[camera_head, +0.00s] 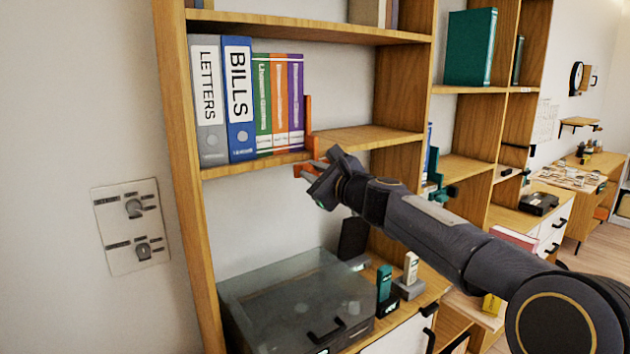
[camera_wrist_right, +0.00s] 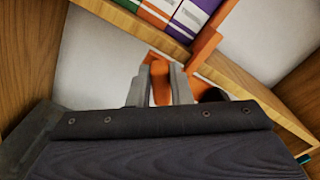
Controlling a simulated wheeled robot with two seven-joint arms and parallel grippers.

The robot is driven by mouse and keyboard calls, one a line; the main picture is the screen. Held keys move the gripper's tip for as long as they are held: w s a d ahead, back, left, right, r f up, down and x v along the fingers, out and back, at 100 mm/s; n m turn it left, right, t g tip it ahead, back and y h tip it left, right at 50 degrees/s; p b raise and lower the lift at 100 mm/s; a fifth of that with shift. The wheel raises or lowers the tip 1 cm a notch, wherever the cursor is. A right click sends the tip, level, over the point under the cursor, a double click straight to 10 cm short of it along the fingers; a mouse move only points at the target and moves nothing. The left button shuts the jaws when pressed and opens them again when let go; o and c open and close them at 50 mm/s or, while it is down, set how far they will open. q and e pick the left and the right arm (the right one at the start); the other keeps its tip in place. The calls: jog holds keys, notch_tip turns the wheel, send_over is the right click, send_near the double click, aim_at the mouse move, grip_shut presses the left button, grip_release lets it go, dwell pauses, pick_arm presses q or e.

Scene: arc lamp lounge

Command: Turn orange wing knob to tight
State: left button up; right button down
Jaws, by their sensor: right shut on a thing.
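The orange wing knob (camera_wrist_right: 160,86) shows in the right wrist view between the two grey fingers of my right gripper (camera_head: 309,174). The fingers are shut on it, one on each side. In the head view the knob is at the front edge of the shelf, mostly hidden by the gripper. An orange bookend clamp (camera_head: 309,118) stands upright just above, at the right end of the row of books. Any tightness marking cannot be made out. My left gripper is not in view.
Grey and blue binders (camera_head: 238,98) and several thin books (camera_head: 280,100) stand on the wooden shelf (camera_head: 370,138). Below is a glass-topped case (camera_head: 300,300) with small devices (camera_head: 411,268) beside it. A switch panel (camera_head: 132,226) is on the left wall.

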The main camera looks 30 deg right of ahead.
jog(key=n+b, duration=0.2)
jog(key=n, duration=0.1)
jog(key=n+b, duration=0.1)
jog(key=n, duration=0.3)
jog(key=f+n+b, duration=0.1)
jog(key=n+b, duration=0.1)
jog(key=n, duration=0.1)
jog(key=shift+a+b, duration=0.3)
jog(key=shift+b, duration=0.05)
jog(key=shift+n, duration=0.5)
jog(key=c, duration=1.3)
grip_release()
jog(key=shift+s, duration=0.1)
jog(key=s, duration=0.2)
jog(key=s+b, duration=0.1)
jog(key=s, duration=0.4)
jog(key=shift+s+d+b, duration=0.3)
jog(key=shift+d+b, duration=0.05)
jog(key=shift+a, duration=0.1)
